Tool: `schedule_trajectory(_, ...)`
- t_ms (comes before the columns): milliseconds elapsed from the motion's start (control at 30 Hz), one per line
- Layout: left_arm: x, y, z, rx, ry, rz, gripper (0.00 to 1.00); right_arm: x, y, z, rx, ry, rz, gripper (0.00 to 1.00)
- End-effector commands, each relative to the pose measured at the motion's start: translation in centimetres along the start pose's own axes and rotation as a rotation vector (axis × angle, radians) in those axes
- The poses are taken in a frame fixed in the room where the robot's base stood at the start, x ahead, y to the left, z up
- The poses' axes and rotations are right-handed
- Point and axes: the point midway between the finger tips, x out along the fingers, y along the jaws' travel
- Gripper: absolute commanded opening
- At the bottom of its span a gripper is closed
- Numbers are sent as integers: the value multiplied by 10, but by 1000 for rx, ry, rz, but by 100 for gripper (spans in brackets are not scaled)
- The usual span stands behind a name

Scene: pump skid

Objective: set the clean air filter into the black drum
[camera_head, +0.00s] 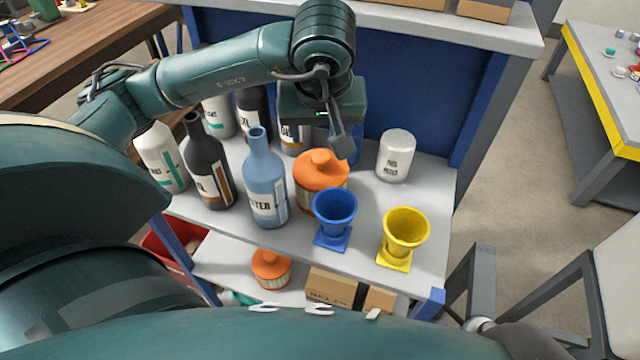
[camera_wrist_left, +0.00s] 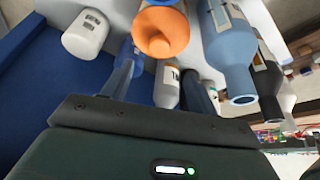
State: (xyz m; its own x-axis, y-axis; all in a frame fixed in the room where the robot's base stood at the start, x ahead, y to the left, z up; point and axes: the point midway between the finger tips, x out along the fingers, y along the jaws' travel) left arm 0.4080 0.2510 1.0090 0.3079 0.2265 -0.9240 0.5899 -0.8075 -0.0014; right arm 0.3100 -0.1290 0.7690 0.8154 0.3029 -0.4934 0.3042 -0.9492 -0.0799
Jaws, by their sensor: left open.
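An orange-topped filter (camera_head: 321,170) with a ribbed body stands on the upper shelf; its orange end also shows in the left wrist view (camera_wrist_left: 160,42). A second, similar filter (camera_head: 270,268) stands on the shelf below. I cannot tell which is the clean one. My left gripper (camera_head: 340,150) is open above the back of the upper shelf, just behind the nearer filter and apart from it. In the left wrist view its two fingers (camera_wrist_left: 158,80) are spread, with a white labelled bottle (camera_wrist_left: 167,88) seen between them. No black drum is recognisable. My right gripper is not in view.
Several bottles crowd the shelf's left, including a light blue one (camera_head: 265,180) and a black one (camera_head: 208,165). A blue funnel (camera_head: 334,215), a yellow funnel (camera_head: 405,235) and a white can (camera_head: 396,155) stand right. A blue panel (camera_head: 420,90) closes the back.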

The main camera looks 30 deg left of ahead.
Motion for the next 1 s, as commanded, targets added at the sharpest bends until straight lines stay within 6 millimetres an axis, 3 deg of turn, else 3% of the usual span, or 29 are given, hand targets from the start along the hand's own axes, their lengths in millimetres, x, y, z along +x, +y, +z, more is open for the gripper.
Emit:
schedule_trajectory(100, 18, 1, 2, 0, -4, 1, 59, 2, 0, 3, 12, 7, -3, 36)
schedule_trajectory(367, 34, 1, 2, 1, -4, -2, 59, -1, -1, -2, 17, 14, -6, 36)
schedule_trajectory(600, 69, 2, 6, 0, -2, -2, 59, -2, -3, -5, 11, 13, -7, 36)
schedule_trajectory(900, 75, 3, 5, 1, 1, 1, 59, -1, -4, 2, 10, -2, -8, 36)
schedule_trajectory(1000, 75, 3, 5, 1, 1, 1, 52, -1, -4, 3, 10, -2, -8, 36)
